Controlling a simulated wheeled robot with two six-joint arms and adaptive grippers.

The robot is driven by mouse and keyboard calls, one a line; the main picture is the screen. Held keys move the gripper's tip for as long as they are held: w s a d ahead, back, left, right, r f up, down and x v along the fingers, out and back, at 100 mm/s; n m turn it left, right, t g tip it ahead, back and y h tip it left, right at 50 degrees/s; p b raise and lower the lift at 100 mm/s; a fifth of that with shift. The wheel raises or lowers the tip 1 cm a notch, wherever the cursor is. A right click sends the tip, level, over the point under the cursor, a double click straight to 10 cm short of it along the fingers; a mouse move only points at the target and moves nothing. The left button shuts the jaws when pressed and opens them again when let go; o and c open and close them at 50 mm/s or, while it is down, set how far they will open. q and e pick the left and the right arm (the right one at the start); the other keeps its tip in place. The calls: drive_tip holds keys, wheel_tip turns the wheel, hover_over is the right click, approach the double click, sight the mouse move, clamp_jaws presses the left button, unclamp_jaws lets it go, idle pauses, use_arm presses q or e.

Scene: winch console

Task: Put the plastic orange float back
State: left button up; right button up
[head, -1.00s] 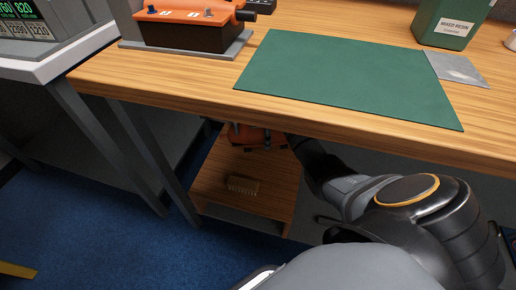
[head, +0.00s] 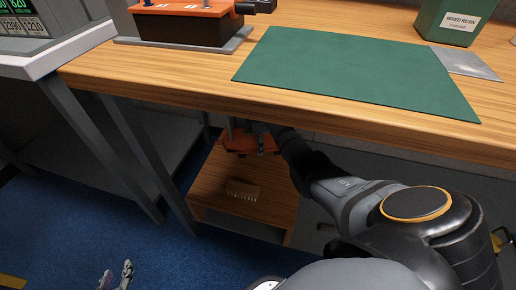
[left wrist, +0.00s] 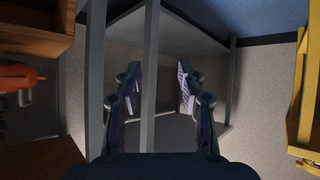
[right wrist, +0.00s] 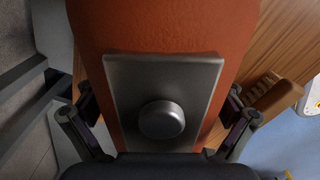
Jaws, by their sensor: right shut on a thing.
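The orange float (right wrist: 160,30), with a grey plate and round knob on it, fills the upper middle of the right wrist view. My right gripper (right wrist: 160,125) is shut on it, a finger at each side. In the head view the float (head: 262,143) shows partly under the tabletop, above the lower wooden shelf, with my right gripper (head: 243,132) in shadow there. An orange part, seemingly the same float, shows in the left wrist view (left wrist: 18,80). My left gripper (head: 118,276) is low at the left of the head view. Its fingers (left wrist: 158,85) are apart and empty.
A brush (head: 243,190) lies on the lower shelf (head: 215,178). Above are the wooden tabletop (head: 330,125), a green mat (head: 350,75), an orange-topped box (head: 185,25) and a green resin container (head: 450,22). Table legs (head: 150,160) stand left of the shelf.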

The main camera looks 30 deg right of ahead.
drive_tip(key=shift+w+f+b, duration=0.25)
drive_tip(key=shift+f+b, duration=0.45)
drive_tip(key=shift+f, duration=0.1)
drive_tip(key=shift+f+b, duration=0.6)
drive_tip(key=shift+f, duration=0.3)
use_arm(q)
drive_tip(key=w+r+t, duration=0.3)
drive_tip(key=r+t, duration=0.2)
drive_tip(key=r, duration=0.6)
drive_tip(key=w+r+t, duration=0.3)
drive_tip(key=r+t, duration=0.2)
drive_tip(key=r, duration=0.7)
drive_tip(key=shift+a+t, duration=0.3)
drive_tip(key=shift+t, duration=0.1)
use_arm(e)
drive_tip(key=o, duration=1.5)
drive_tip(key=shift+s+f, duration=0.1)
drive_tip(key=shift+c, duration=0.2)
